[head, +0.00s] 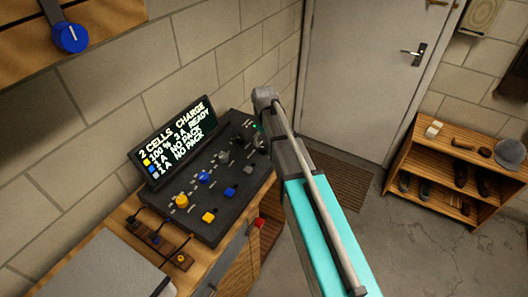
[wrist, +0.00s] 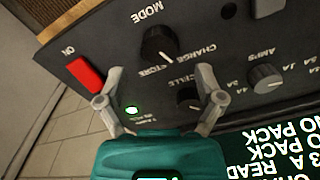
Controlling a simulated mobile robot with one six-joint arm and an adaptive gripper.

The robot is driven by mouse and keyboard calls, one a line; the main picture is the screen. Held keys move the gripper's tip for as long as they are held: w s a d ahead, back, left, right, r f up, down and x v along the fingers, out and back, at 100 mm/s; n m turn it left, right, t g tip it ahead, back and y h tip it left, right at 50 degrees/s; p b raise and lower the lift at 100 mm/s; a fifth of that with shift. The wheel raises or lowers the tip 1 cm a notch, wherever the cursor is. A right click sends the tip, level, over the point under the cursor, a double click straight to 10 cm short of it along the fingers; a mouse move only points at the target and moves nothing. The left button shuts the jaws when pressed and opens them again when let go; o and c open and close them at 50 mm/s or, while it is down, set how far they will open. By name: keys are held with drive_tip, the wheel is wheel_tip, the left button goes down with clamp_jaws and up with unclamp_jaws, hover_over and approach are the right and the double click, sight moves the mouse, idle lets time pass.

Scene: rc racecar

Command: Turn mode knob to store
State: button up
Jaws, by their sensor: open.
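The black mode knob (wrist: 157,42) is on the dark charger panel, which shows upside down in the wrist view. Its white pointer line slants toward the lower right, near the STORE and CHARGE labels; I cannot tell exactly which it meets. My gripper (wrist: 160,76) is open and empty, its two grey fingertips apart, one to each side and short of the knob in the picture. In the head view the charger (head: 222,195) sits on the bench; its screen (head: 176,143) reads "2 CELLS CHARGE" and "READY". My arm crosses its right side; I cannot pick out the mode knob there.
A red ON switch (wrist: 86,73) is left of the fingers. The cells knob (wrist: 188,94) lies by the right finger, the amps knob (wrist: 265,78) farther right. A green light (wrist: 132,109) glows between the fingers. A shoe shelf (head: 440,190) stands at the right.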

sight(264, 147)
drive_tip(key=shift+f+b, duration=1.95)
drive_tip(key=shift+f, duration=0.3)
drive_tip(key=c, duration=1.1)
